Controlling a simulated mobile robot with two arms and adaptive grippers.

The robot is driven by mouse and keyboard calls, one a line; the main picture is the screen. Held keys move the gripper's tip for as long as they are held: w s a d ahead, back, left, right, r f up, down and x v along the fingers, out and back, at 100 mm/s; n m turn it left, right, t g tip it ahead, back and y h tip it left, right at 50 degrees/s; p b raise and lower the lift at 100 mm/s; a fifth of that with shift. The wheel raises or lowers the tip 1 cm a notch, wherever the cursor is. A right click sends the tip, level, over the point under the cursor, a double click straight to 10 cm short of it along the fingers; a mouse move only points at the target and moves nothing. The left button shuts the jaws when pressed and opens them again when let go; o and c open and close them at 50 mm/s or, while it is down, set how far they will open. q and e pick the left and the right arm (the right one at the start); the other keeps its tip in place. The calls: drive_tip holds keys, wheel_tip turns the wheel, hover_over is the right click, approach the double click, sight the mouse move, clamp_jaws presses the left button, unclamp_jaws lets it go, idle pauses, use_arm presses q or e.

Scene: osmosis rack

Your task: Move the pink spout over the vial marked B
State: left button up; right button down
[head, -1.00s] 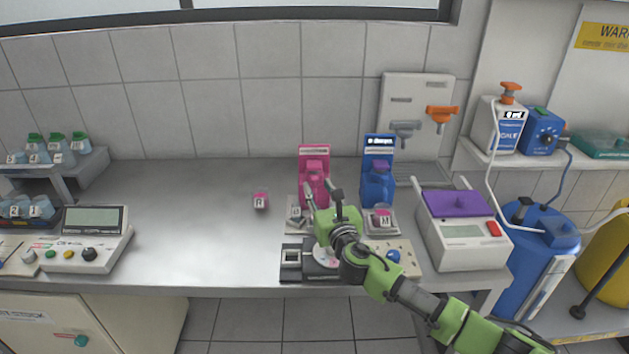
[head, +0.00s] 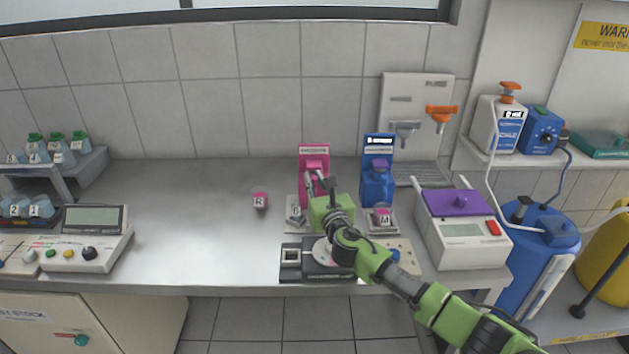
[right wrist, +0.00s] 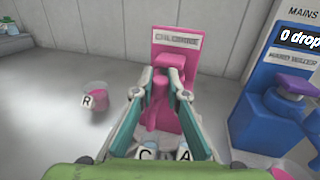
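The pink dispenser (head: 314,155) stands at the back of the bench, and its pink spout (right wrist: 175,63) shows in the right wrist view. My right gripper (head: 320,181) is in front of it. In the right wrist view the fingers (right wrist: 164,92) are apart, with the pink spout seen between and just beyond their tips; contact cannot be told. Below the fingers, vials marked C (right wrist: 146,154) and A (right wrist: 183,154) partly show. A vial (head: 296,214) at the dispenser's left foot has a label too small to read surely. I cannot make out a B. My left gripper is not in view.
A blue dispenser (head: 377,180) stands close on the right, with a vial marked M (head: 383,216) before it. A pink-capped vial marked R (head: 260,201) stands to the left. A purple-lidded device (head: 462,235) is farther right. The left-middle bench is clear.

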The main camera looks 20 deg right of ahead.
drive_tip(key=shift+a, duration=0.1)
drive_tip(key=shift+w+a+m+h, duration=0.15)
drive_tip(key=shift+a+m+h, duration=0.3)
drive_tip(key=shift+m+h, duration=0.55)
drive_tip(key=shift+w+a+m+g+h+b, duration=0.3)
drive_tip(key=shift+m+g+h+b, duration=0.35)
drive_tip(key=shift+h, duration=0.6)
drive_tip(key=shift+w+a+m+g+h+b, duration=0.2)
drive_tip(key=shift+a+m+g+h+b, duration=0.15)
drive_tip(key=shift+m+h, duration=0.75)
drive_tip(key=shift+w+a+m+g+h+b, duration=0.3)
drive_tip(key=shift+m+g+h+b, duration=0.2)
drive_tip(key=shift+h, duration=0.95)
drive_tip(key=c, duration=2)
unclamp_jaws()
